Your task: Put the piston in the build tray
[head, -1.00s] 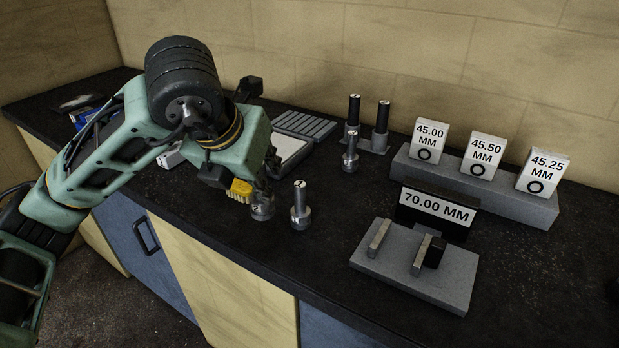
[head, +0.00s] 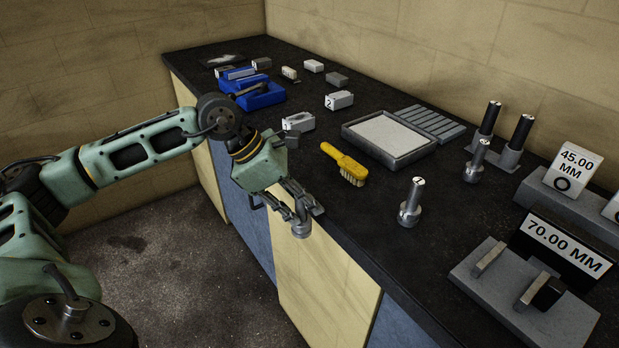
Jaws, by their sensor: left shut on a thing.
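My left gripper (head: 296,205) points down at the counter's front edge, shut on a metal piston. The piston (head: 301,229) shows as a short grey cylinder below the fingers; its upper part is hidden by them. A shallow grey tray (head: 369,152) with a white floor, likely the build tray, lies empty on the counter, to the right of and behind the gripper. Another piston (head: 411,205) stands upright on the counter right of the gripper, and a further one (head: 477,162) stands behind it. My right gripper is not in view.
A yellow brush (head: 345,164) lies between the gripper and the tray. Black-topped posts (head: 505,152), a ribbed grey plate (head: 430,122) and a gauge labelled 70.00 MM (head: 545,255) stand to the right. A blue bin (head: 254,98) and small blocks lie at the back left.

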